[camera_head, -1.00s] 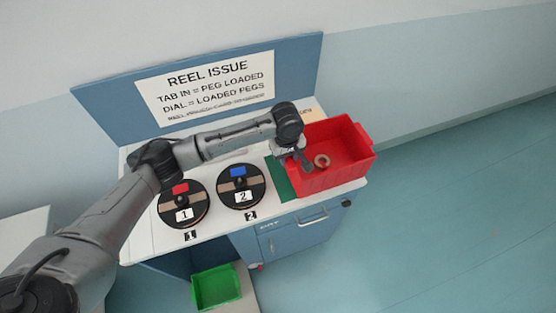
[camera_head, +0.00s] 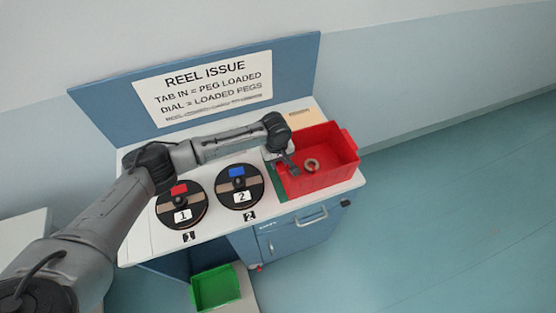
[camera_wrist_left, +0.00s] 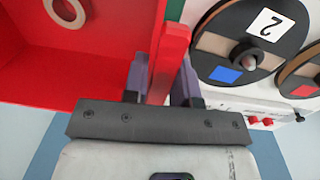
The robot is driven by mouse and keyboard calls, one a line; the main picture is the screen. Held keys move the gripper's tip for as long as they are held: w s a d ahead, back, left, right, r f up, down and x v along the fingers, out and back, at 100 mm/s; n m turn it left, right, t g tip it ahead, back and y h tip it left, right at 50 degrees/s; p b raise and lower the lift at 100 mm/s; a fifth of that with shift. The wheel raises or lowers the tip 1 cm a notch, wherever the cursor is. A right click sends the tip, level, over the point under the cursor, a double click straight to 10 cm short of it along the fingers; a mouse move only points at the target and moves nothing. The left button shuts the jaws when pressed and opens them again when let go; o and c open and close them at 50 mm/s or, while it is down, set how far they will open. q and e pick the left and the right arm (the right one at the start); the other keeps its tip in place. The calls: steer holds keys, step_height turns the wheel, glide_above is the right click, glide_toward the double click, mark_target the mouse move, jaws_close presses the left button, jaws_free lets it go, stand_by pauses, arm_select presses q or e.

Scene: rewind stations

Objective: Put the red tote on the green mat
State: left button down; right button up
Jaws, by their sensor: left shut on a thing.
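The red tote (camera_head: 330,178) is at the right end of the counter, with a tan ring (camera_head: 311,165) lying inside it; the tote also shows in the left wrist view (camera_wrist_left: 90,65). A strip of the green mat (camera_head: 279,187) shows along the tote's left side; the rest is hidden under or behind it. My left gripper (camera_head: 288,166) is at the tote's left wall. In the left wrist view its fingers (camera_wrist_left: 163,82) are on either side of the red wall, shut on it. I cannot tell whether the tote touches the mat. My right gripper is not in view.
Two black reels, number 1 (camera_head: 181,205) and number 2 (camera_head: 239,186), stand on the white counter left of the tote. A green bin (camera_head: 216,288) is low in front. A blue sign board (camera_head: 295,75) stands behind. Open floor lies at right.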

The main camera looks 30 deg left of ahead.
arm_select(q)
steer(key=shift+w, duration=0.1)
steer(key=c, duration=0.9)
jaws_free()
step_height(320, 180, up, 12)
steer(key=s+d+f+m+t+h, duration=0.1)
steer(key=s+d+f+m+h, duration=0.1)
steer(key=s+d+f+m, duration=0.95)
steer(key=shift+n+t, duration=0.25)
steer(key=shift+t, duration=0.55)
steer(key=s, duration=0.4)
steer(key=s+f, duration=0.1)
steer(key=s, duration=0.3)
steer(key=s+d+f, duration=0.1)
steer(key=s, duration=0.3)
steer(key=shift+s+d+p, duration=0.1)
steer(key=shift+s+p, duration=0.2)
steer(key=shift+s, duration=0.1)
steer(key=shift+o, duration=0.3)
steer(key=s+a+m+y, duration=0.1)
steer(key=s+a, duration=0.2)
steer(key=s, duration=0.2)
steer(key=s+a+r+y, duration=0.1)
steer(key=s+a, duration=0.2)
steer(key=s, duration=0.3)
steer(key=shift+s+a+m+t, duration=0.2)
steer(key=shift+m+t, duration=0.1)
steer(key=shift+m, duration=0.1)
